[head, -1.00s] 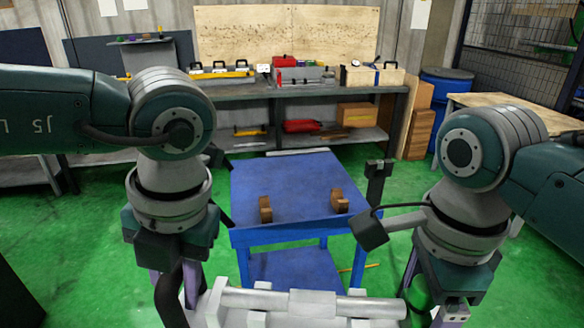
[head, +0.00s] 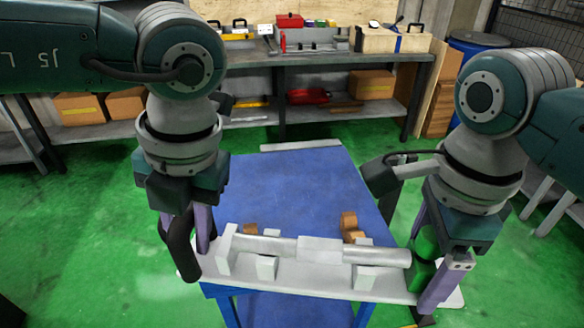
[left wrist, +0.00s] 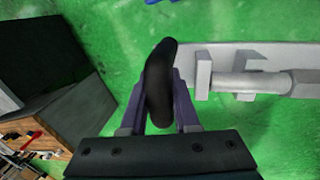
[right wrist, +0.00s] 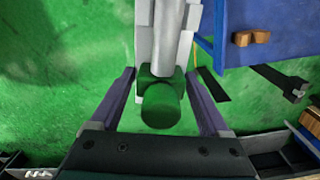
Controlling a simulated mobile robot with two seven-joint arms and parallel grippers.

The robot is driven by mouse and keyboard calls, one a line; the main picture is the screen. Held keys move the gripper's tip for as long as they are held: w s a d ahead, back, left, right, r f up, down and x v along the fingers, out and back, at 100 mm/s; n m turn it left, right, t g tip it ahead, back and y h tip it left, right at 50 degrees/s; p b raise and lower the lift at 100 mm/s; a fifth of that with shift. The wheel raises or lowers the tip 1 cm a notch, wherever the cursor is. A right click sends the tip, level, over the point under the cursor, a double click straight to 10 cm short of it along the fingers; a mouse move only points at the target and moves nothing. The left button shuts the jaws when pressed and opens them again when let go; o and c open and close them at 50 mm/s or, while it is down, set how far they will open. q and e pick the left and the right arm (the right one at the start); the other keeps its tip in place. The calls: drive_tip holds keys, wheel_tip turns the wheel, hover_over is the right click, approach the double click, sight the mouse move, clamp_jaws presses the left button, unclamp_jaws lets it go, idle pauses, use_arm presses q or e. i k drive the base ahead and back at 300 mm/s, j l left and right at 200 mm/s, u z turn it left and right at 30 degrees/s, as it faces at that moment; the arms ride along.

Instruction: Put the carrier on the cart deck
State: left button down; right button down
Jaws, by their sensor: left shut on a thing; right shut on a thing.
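The carrier (head: 318,275) is a pale plate with upright blocks, a grey stepped shaft, a black handle (left wrist: 158,85) at its left end and a green handle (right wrist: 165,102) at its right end. My left gripper (head: 190,248) is shut on the black handle. My right gripper (head: 430,262) is shut on the green handle. The blue cart deck (head: 285,190) has brown blocks (head: 349,221), partly hidden by the carrier. The carrier covers the near deck edge in the head view. Green floor shows around it in both wrist views, with the deck (right wrist: 270,25) to its right in the right wrist view.
A grey bench (head: 330,58) with toolboxes and a shelf stands behind the cart. A blue barrel (head: 475,45) is at the back right. The far part of the deck is clear, and green floor (head: 90,220) lies open to the left.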

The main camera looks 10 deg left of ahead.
sight(290, 184)
drive_tip(key=i, duration=1.05)
drive_tip(key=i+u, duration=0.25)
drive_tip(key=i+l+u, duration=0.15)
drive_tip(key=i+u, duration=0.15)
drive_tip(key=i, duration=0.1)
